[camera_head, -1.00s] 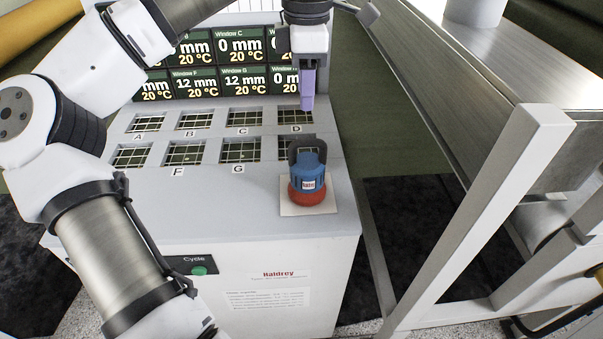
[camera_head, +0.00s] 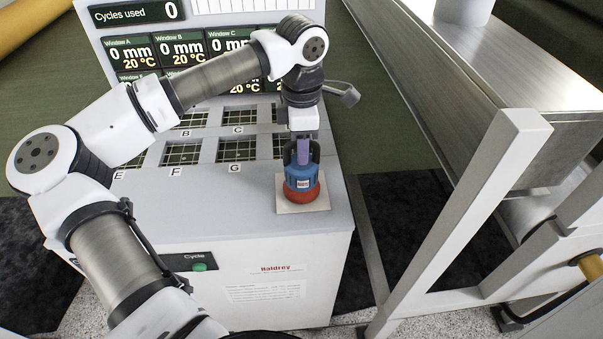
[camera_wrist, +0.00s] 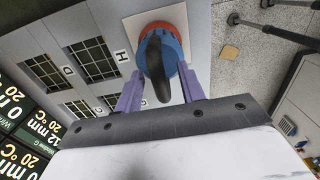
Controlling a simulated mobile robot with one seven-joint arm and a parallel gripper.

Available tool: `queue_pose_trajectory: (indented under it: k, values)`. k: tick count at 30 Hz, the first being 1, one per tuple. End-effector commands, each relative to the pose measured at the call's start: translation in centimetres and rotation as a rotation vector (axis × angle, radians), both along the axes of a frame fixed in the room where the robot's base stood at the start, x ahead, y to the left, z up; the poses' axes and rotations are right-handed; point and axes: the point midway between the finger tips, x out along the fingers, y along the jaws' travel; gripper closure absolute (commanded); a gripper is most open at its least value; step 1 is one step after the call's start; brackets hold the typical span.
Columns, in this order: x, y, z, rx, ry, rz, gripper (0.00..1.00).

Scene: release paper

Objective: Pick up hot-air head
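The hot-air head (camera_head: 302,183) is a blue body with a red base and a dark loop handle. It stands upright on a pale square pad (camera_head: 318,205) at the right front of the machine top. My gripper (camera_head: 302,150) has purple fingers and points down right at the handle in the head view. In the wrist view the hot-air head (camera_wrist: 163,45) lies between the two spread fingers of my gripper (camera_wrist: 160,90), with its dark handle reaching toward the palm. The fingers stand apart, one on each side, with gaps to the handle.
The machine top (camera_head: 215,210) holds a grid of lettered mesh windows behind the head, with display panels (camera_head: 180,52) at the back. A green Cycle button (camera_head: 199,267) is on the front. A metal bench frame (camera_head: 455,220) stands to the right across a gap.

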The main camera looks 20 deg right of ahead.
Motion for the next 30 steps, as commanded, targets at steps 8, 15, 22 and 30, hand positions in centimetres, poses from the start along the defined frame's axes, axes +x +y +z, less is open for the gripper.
queue_pose_trajectory:
  k: [8,15,22,30]
  values:
    - [0.00,0.00,-0.01,0.000,0.000,0.000,0.76]
    - [0.00,0.00,0.02,0.000,0.000,0.000,1.00]
    - [-0.01,0.00,0.03,0.000,0.000,0.000,1.00]
    - [-0.01,0.00,0.04,0.000,0.000,0.000,1.00]
